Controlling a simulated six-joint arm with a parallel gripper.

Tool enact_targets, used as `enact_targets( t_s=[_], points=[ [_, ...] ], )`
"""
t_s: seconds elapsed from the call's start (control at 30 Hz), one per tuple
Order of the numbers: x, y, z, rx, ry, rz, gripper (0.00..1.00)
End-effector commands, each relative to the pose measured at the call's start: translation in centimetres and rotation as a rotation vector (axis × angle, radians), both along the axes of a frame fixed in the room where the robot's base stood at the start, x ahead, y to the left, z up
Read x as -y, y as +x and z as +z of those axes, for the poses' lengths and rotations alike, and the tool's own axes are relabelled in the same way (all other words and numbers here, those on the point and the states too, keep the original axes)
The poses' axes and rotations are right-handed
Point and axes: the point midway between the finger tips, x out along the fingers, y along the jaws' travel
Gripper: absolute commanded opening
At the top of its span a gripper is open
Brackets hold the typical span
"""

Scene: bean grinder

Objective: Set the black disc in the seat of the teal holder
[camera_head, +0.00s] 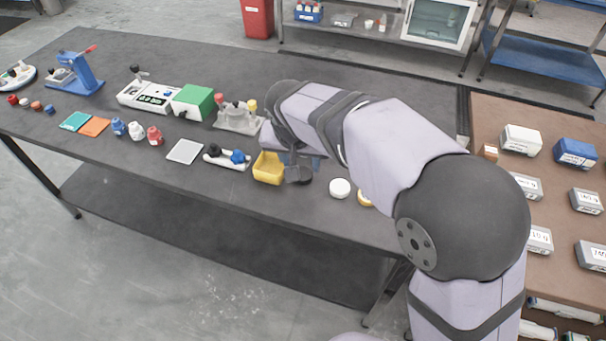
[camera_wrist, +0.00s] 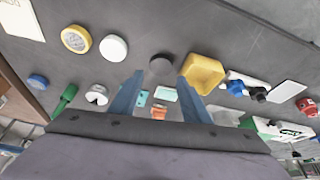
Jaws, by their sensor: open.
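The black disc (camera_wrist: 161,65) lies on the dark table beside the yellow bin, just beyond my fingertips in the wrist view. In the head view, the disc (camera_head: 299,176) lies at the bin's right side, near the table's front. My gripper (camera_wrist: 160,77) is open and empty, its two blue fingers apart. In the head view my arm hides most of it. Teal parts (camera_wrist: 166,94) show between the fingers, near an orange piece; they are too small to tell whether they are the holder, and no seat can be made out.
The yellow bin (camera_head: 268,168) stands close left of the disc. A white round lid (camera_head: 340,188) lies to its right. A flat teal square (camera_head: 75,121) and an orange square (camera_head: 95,127) lie far left. A green box (camera_head: 193,102) stands farther back.

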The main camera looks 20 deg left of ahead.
Motion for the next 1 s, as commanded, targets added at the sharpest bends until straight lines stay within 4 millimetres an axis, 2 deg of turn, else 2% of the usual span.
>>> enact_targets(
  t_s=[0.13, 0.43, 0.8, 1.0],
  points=[
    [0.0, 0.4, -1.2, -0.002, -0.001, 0.000, 0.43],
    [-0.1, 0.8, -2.2, -0.002, -0.002, 0.001, 0.43],
    [-0.5, 2.3, -6.0, -0.001, -0.001, 0.001, 0.43],
    [-0.5, 2.4, -6.3, 0.000, 0.000, 0.002, 0.43]
  ],
)
